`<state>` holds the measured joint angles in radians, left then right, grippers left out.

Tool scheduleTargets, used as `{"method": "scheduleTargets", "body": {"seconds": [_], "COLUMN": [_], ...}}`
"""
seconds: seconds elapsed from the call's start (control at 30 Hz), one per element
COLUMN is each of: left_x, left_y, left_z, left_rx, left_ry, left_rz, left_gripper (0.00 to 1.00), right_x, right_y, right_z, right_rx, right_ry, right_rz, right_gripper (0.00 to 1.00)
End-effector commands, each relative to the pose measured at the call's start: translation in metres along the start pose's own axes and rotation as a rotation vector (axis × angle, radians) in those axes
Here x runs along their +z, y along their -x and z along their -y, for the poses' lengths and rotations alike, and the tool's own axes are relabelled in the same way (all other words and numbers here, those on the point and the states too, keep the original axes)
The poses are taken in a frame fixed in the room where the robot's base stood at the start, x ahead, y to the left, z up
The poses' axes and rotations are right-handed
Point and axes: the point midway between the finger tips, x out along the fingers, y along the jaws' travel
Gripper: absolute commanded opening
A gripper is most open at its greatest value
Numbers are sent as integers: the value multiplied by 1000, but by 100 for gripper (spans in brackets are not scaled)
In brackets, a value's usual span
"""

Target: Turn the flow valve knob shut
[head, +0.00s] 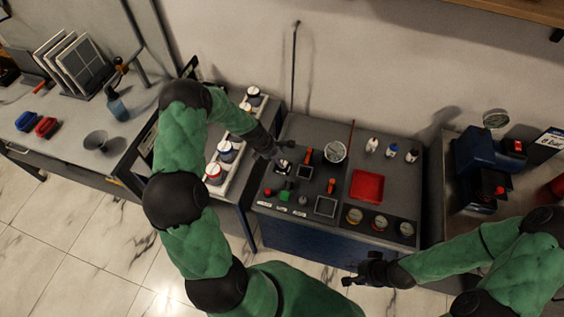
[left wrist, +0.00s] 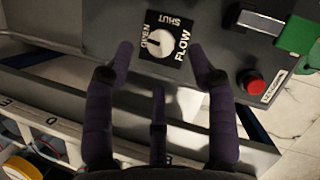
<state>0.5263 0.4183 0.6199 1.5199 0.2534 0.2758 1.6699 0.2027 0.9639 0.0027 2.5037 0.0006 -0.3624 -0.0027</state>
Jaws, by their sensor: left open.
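The flow valve knob (left wrist: 160,38) is a small white dial on a black square plate marked OPEN, FLOW and SHUT in the left wrist view. Its white part seems to lie towards OPEN. My left gripper (left wrist: 161,50) is open, its purple fingers on either side of the plate, with nothing between them. I cannot tell how high they are above the panel. In the head view the left gripper (head: 276,153) hangs over the panel's back left, partly hiding the knob (head: 284,164). My right gripper (head: 360,274) is in front of the rig, apart from it; its fingers are unclear.
The panel (head: 307,130) also bears a red button (left wrist: 252,82), a green part (left wrist: 300,34), a red tray (head: 367,187), a white cup (head: 334,151) and several gauges (head: 379,222). A bottle rack (head: 238,165) stands close on the left. Blue machinery (head: 476,158) stands right.

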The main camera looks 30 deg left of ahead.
Motion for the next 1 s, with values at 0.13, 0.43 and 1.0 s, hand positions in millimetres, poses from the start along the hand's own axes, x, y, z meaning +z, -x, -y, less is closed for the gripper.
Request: {"method": "scheduleTargets", "body": {"seconds": [0.13,0.43,1.0], "left_x": [-1,0,0], "left_y": [-27,-51,-52], "left_z": [0,0,1], "left_rx": [-2,0,-1], "left_ry": [-1,-1,-1], "left_rz": [0,0,0], "left_gripper": [56,56,5], "right_x": [-1,-1,-1], "right_y": [-6,-11,-10], "right_z": [-2,-4,-4], "right_rx": [0,0,0], "right_ry": [0,0,0], "right_rz": [-1,-1,-1], "right_gripper": [40,40,40]}}
